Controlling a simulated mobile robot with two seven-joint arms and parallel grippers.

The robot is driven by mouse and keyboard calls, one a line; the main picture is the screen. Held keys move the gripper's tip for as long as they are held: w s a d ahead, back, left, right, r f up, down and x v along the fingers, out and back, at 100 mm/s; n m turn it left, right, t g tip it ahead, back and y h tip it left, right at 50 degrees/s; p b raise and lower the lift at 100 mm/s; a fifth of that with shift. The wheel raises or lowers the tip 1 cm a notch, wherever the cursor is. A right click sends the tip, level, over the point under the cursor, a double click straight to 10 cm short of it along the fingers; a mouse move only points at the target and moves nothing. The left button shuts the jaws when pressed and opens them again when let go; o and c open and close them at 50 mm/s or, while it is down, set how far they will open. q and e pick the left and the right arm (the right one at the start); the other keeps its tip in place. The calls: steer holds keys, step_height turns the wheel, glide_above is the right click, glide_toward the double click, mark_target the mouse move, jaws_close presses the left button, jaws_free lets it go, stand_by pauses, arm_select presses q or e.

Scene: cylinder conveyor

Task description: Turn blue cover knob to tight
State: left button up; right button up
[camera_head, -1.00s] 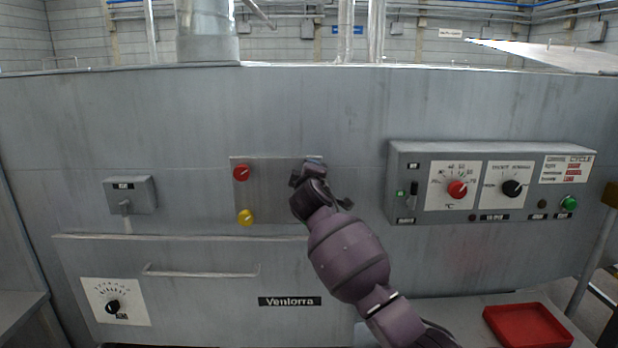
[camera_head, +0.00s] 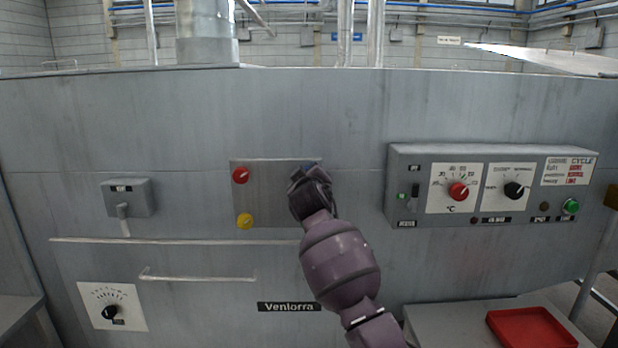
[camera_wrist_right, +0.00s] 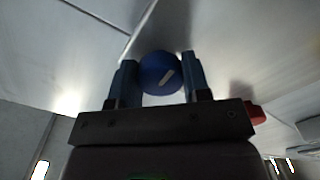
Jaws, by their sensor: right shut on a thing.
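The blue cover knob (camera_wrist_right: 160,74) sits between the two fingers of my right gripper (camera_wrist_right: 161,80) in the right wrist view. In the head view my right gripper (camera_head: 309,180) is at the right end of the metal cover plate (camera_head: 275,198) and is shut on the blue knob. Only a small blue patch shows there above the gripper; the rest is hidden. My left gripper is not in view.
A red knob (camera_head: 240,176) and a yellow knob (camera_head: 245,221) are on the plate's left side. A control box (camera_head: 440,157) with dials stands out from the wall at right. A handle bar (camera_head: 200,279) runs below, and a red tray (camera_head: 532,328) is at lower right.

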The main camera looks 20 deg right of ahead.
steer(key=shift+f, duration=0.1)
steer(key=o, duration=0.9)
steer(key=v, duration=1.1)
steer(key=shift+w, duration=0.1)
